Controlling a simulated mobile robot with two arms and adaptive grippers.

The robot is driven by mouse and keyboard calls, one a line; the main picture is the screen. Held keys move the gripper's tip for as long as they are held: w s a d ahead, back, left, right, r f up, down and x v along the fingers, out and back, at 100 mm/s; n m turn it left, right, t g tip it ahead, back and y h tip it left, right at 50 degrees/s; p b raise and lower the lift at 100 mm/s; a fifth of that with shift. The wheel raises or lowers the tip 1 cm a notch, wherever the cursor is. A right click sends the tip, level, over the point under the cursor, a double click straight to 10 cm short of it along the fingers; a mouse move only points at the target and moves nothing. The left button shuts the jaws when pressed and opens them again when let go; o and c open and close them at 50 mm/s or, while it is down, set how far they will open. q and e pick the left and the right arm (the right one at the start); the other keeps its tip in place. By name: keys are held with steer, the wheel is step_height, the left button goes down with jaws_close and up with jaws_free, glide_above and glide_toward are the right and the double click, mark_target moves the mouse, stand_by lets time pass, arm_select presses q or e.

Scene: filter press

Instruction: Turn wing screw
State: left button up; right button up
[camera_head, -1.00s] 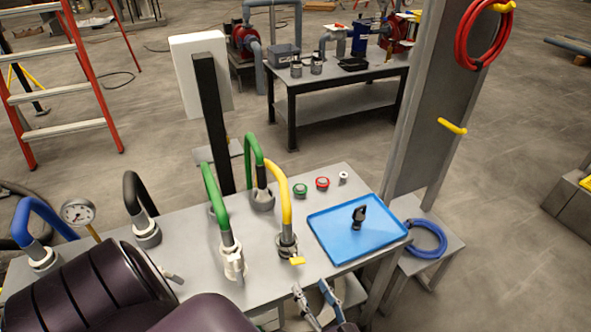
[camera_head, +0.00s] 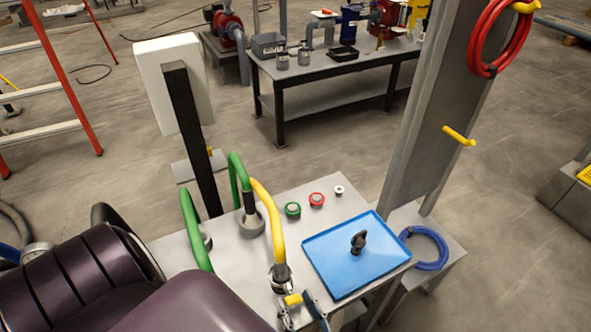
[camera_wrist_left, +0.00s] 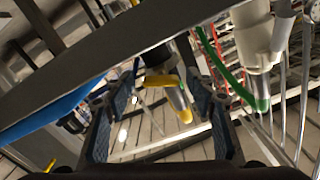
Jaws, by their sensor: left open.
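A small yellow winged handle (camera_head: 293,299), which may be the wing screw, sits at the metal base of the yellow hose (camera_head: 266,216) at the bench's front edge. My left gripper (camera_head: 303,313) is at the bottom of the head view, open, with its fingertips close to this handle. In the left wrist view a yellow piece (camera_wrist_left: 158,81) shows between the two blue-grey fingers of the left gripper (camera_wrist_left: 160,100); I cannot tell whether they touch it. My arm hides part of the bench. My right gripper is not in view.
A blue tray (camera_head: 325,239) with a small dark fitting (camera_head: 358,242) lies right of the yellow hose. Green hoses (camera_head: 190,225) stand to the left. Green (camera_head: 292,209) and red (camera_head: 317,200) buttons sit behind. A grey post (camera_head: 425,110) rises at the right.

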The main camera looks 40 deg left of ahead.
arm_select(q)
steer(key=shift+s, duration=0.1)
steer(key=shift+d+r, duration=0.1)
steer(key=shift+d, duration=0.05)
steer(key=shift+c, duration=0.7)
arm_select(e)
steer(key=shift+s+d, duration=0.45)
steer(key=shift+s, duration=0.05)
arm_select(q)
steer(key=c, duration=1)
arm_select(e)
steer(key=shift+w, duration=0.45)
arm_select(q)
steer(key=shift+m, duration=0.3)
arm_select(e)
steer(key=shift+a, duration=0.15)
